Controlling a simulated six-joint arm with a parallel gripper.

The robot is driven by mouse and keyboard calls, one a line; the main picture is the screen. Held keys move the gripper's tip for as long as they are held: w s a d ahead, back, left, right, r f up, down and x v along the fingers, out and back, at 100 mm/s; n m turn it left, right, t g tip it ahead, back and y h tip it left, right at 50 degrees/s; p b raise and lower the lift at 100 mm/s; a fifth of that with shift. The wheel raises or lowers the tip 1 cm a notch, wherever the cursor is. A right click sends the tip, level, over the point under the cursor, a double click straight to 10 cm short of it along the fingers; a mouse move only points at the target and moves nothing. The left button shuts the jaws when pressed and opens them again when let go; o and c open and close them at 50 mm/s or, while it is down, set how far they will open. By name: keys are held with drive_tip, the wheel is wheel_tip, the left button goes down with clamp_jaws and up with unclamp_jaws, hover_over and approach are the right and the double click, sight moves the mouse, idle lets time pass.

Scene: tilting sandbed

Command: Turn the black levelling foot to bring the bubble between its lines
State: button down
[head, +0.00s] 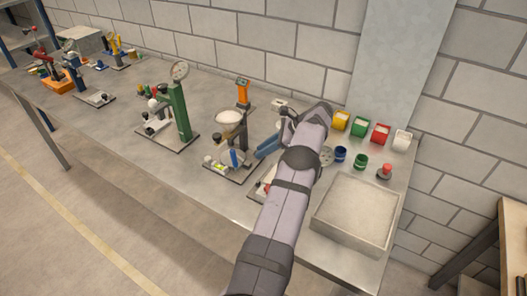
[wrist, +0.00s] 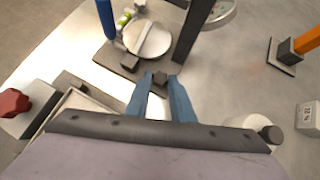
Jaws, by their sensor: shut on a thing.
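A balance stand with a dark base plate (head: 238,176), a dark column (head: 244,132) and a white pan (head: 229,117) stands mid-bench. In the wrist view its column (wrist: 190,35) rises at top centre. My gripper (wrist: 160,84) has its two blue fingers shut on the small black levelling foot (wrist: 160,77), beside the corner of the plate. In the head view my gripper (head: 258,154) reaches in from the right; the foot is hidden there. A yellow-green bubble vial (wrist: 124,18) lies on the plate; the bubble and its lines are too small to read.
A blue cylinder (wrist: 106,18) and a white disc (wrist: 148,39) are on the stand. A green stand (head: 180,108) is to the left, an orange instrument (head: 243,92) behind. A sand tray (head: 352,247), coloured bins (head: 360,127) and a red knob (wrist: 14,102) are nearby.

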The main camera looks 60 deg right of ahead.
idle(0.7)
drive_tip(key=c, duration=1.6)
unclamp_jaws()
drive_tip(key=shift+o, duration=0.2)
drive_tip(key=shift+r, duration=0.2)
wheel_tip(320, 180, up, 10)
drive_tip(key=p, duration=0.1)
drive_tip(key=shift+f, duration=0.15)
